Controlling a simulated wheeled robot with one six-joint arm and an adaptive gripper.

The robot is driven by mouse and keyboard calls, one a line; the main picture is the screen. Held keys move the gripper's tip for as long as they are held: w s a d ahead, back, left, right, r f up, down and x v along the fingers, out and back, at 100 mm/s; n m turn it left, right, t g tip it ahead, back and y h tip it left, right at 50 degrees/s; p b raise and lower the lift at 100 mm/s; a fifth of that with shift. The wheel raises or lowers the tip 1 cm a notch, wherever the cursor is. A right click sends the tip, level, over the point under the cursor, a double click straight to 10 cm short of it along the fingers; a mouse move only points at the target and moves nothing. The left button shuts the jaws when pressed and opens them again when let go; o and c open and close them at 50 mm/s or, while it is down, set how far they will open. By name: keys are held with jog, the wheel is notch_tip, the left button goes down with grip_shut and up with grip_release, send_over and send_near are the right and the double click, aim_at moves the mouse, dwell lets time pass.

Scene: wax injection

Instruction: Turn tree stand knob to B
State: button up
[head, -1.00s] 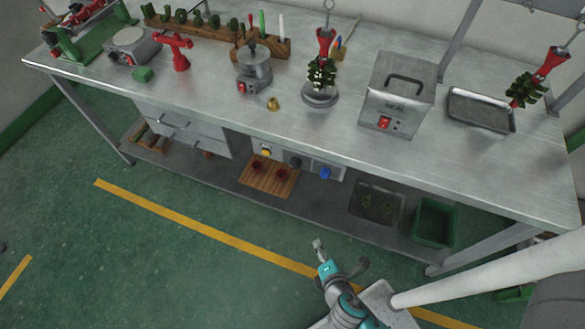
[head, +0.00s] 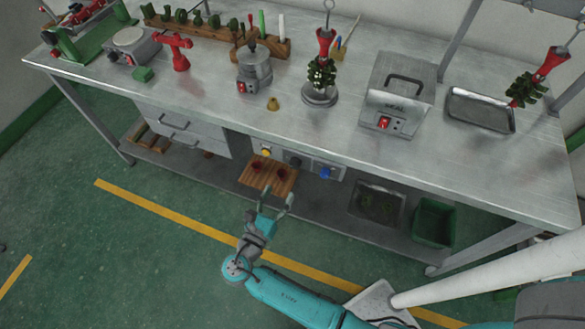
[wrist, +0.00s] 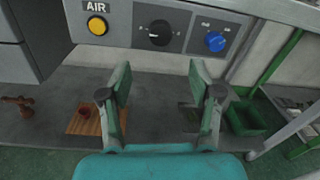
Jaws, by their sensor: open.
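A black rotary knob (wrist: 160,32) sits on the middle grey plate of the control panel under the bench; it also shows in the head view (head: 295,161). A pale mark on the knob lies toward its left side; its lettering is too small to read. My gripper (wrist: 161,78) is open and empty, below and in front of the knob, apart from it. In the head view my gripper (head: 278,194) is in front of the lower shelf. A stand (head: 320,96) carrying a red-topped wax tree is on the bench top.
Left of the knob is a yellow button (wrist: 97,26) labelled AIR; right of it is a blue button (wrist: 215,41). A wooden board (head: 259,180) and a green bin (head: 434,222) are on the lower shelf. The bench top overhangs the panel.

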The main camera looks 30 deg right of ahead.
aim_at(293, 167)
jog(key=x, duration=1)
jog(key=c, duration=1.1)
